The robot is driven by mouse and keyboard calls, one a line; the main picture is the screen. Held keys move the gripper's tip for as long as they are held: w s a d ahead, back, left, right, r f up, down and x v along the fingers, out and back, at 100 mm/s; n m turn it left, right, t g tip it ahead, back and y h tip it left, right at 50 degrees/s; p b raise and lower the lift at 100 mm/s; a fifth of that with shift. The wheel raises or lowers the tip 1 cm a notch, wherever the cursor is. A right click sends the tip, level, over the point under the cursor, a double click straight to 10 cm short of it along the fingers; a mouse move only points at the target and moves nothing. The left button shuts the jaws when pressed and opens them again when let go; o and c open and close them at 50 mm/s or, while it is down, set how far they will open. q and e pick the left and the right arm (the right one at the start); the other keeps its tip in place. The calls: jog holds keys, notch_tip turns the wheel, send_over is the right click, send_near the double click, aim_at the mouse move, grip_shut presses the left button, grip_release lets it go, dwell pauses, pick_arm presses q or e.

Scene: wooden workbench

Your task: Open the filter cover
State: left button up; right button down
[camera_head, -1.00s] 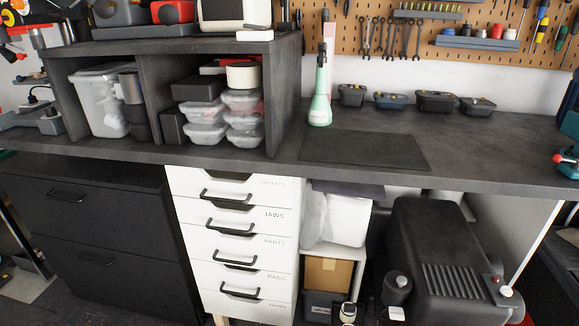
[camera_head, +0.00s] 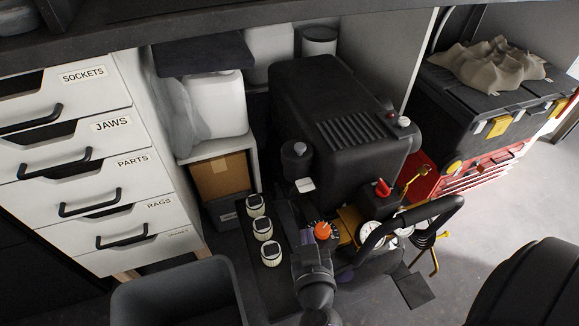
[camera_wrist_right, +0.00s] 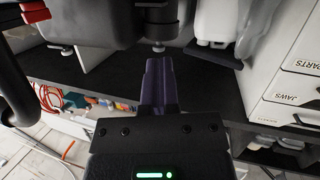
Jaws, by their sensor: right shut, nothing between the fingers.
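The black compressor (camera_head: 320,100) stands under the bench. At its near left is a small black cylinder (camera_head: 297,162) with a pale knob on its closed top, which looks like the filter cover. In the right wrist view the pale knob (camera_wrist_right: 158,46) appears just beyond my fingertips, with a visible gap; the picture there is upside down. My right gripper (camera_wrist_right: 157,62) is shut and empty. In the head view my right gripper (camera_head: 306,240) comes up from the bottom, nearer than the cylinder and partly merging with dark parts. My left gripper is out of view.
Several pale ribbed filters (camera_head: 263,229) stand left of my right arm. A black handle (camera_head: 405,222), gauges (camera_head: 371,231) and an orange knob (camera_head: 322,231) crowd its right. White drawers (camera_head: 90,160) and a dark bin (camera_head: 180,295) are left; a red toolbox (camera_head: 480,178) is right.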

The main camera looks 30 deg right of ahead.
jog(key=m+t+h, duration=0.2)
send_near(301, 151)
jog(key=x, duration=0.7)
jog(key=shift+w+d, duration=0.15)
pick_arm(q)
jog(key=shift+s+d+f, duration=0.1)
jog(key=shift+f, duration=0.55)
